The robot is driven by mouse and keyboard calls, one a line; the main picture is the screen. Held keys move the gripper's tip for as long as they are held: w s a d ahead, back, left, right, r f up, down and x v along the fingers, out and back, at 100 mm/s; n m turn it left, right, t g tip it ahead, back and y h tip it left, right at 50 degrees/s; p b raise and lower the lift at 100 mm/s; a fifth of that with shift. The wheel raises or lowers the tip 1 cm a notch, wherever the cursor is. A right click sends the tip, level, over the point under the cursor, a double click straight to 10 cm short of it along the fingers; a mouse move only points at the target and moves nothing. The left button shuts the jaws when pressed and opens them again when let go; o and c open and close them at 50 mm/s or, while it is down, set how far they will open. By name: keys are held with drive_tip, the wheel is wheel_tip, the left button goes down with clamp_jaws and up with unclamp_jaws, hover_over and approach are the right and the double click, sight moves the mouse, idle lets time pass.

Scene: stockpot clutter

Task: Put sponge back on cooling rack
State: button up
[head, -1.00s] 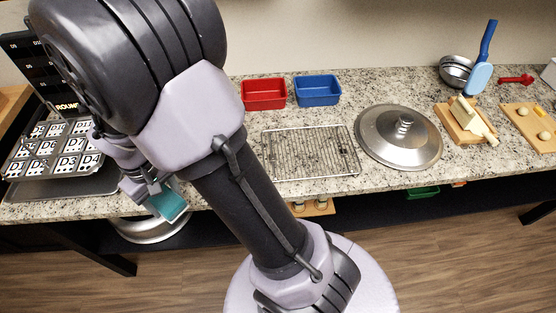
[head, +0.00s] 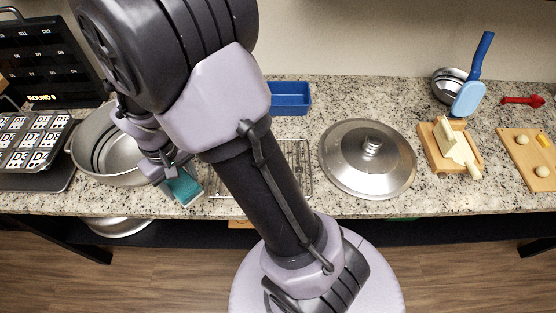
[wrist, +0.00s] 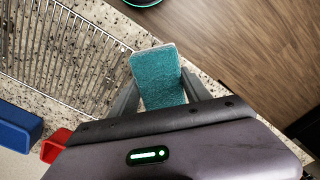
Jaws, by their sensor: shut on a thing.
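The teal sponge (head: 184,187) is held in my gripper (head: 174,174), which is shut on it. In the head view it is above the counter's front edge, just left of the cooling rack. The wrist view shows the sponge (wrist: 158,78) between the two fingers, its teal face toward the camera. The wire cooling rack (head: 300,165) lies on the counter, mostly hidden behind my arm in the head view. In the wrist view the rack (wrist: 62,55) is at the upper left, apart from the sponge.
A steel pot (head: 105,150) stands left of my gripper, close to it. A steel lid (head: 367,160) lies right of the rack. A blue bin (head: 289,97) sits behind, with a red bin (wrist: 56,143) beside it. A cutting board (head: 450,148) is farther right.

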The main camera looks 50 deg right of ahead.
drive_tip(key=s+d+r+m, duration=0.1)
drive_tip(key=s+d+m, duration=0.2)
drive_tip(key=s+m, duration=0.7)
drive_tip(key=d, duration=0.5)
drive_tip(key=w+d+f+b, duration=0.1)
drive_tip(key=d, duration=0.4)
drive_tip(key=d+b, duration=0.1)
drive_tip(key=d, duration=0.4)
drive_tip(key=shift+w+d+f, duration=0.15)
drive_tip(key=shift+d+f, duration=0.4)
drive_tip(key=shift+d, duration=0.1)
drive_tip(key=shift+f+b, duration=1.05)
drive_tip(key=shift+f, duration=0.45)
drive_tip(key=shift+f, duration=0.15)
drive_tip(key=o, duration=1.2)
